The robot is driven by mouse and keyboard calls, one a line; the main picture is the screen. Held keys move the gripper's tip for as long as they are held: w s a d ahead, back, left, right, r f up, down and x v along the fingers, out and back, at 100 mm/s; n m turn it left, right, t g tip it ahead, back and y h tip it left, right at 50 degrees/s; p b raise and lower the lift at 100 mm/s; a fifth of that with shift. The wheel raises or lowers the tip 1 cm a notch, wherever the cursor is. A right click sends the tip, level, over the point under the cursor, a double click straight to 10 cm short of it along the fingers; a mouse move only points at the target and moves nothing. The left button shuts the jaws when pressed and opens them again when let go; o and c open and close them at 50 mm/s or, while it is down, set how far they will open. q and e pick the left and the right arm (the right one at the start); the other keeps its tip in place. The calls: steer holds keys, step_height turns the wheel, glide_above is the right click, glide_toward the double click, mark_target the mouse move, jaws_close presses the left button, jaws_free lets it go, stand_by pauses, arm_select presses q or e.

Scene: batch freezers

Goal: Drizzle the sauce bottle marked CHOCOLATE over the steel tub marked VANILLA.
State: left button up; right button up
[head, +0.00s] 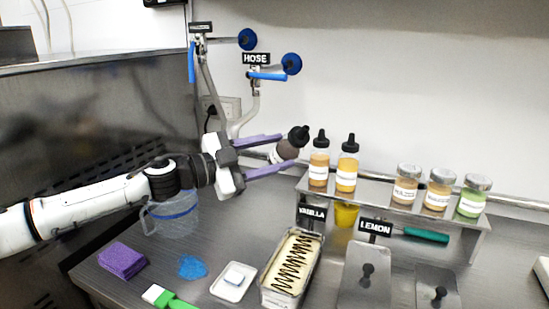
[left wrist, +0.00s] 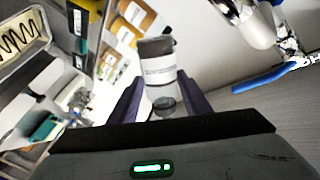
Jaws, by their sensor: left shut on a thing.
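My left gripper (head: 287,151) is shut on a brown sauce bottle (head: 284,153) with a black nozzle cap, held tilted in the air, nozzle up and to the right. The bottle also shows between the purple fingers in the left wrist view (left wrist: 158,72); I cannot read its label. The steel tub (head: 286,295) stands below on the counter, with the VANILLA sign (head: 312,212) behind it. Its pale contents carry a dark zigzag of sauce. My right gripper is not in view.
A raised shelf (head: 385,199) holds two sauce bottles (head: 333,167) and several lidded jars (head: 437,190). The LEMON sign (head: 375,227) stands behind lidded tubs (head: 366,285). A clear jug (head: 172,218), purple cloth (head: 122,261), blue patch (head: 192,267) and white dish (head: 233,283) occupy the left counter.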

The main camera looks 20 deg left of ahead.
arm_select(q)
steer(key=shift+r, duration=0.15)
steer(key=n, duration=0.2)
steer(key=r+n, duration=0.1)
steer(key=n, duration=0.1)
steer(key=shift+r+n, duration=0.15)
steer(key=shift+n, duration=0.25)
steer(key=n, duration=0.3)
steer(key=shift+r+n, duration=0.35)
steer(key=shift+n, duration=0.05)
steer(key=shift+s, duration=0.1)
steer(key=s+d+b, duration=0.1)
steer(key=s+d, duration=0.1)
steer(key=s, duration=0.5)
steer(key=s+d+b, duration=0.1)
steer(key=s+d, duration=0.2)
steer(key=s, duration=0.4)
steer(key=shift+b, duration=0.35)
